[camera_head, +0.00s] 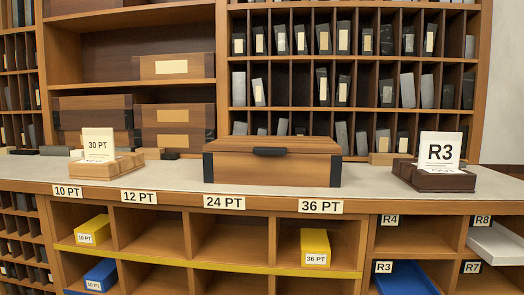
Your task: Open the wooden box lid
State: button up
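The wooden box (235,170) stands on the pale counter, in the middle of the head view. It is brown wood with black corner pieces at its front edges. Its lid (310,146) looks shut and lies flat on the box. A black handle (283,152) sits at the lid's front edge. My gripper is not in view.
Labelled cubbies with yellow and blue boxes lie below. Shelves (190,67) rise behind.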

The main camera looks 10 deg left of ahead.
aim_at(258, 144)
jog(key=u, duration=0.7)
jog(key=l+u, duration=0.2)
jog(key=u, duration=0.3)
jog(key=k+l+u, duration=0.15)
jog(key=u, duration=0.3)
jog(key=k+l, duration=0.25)
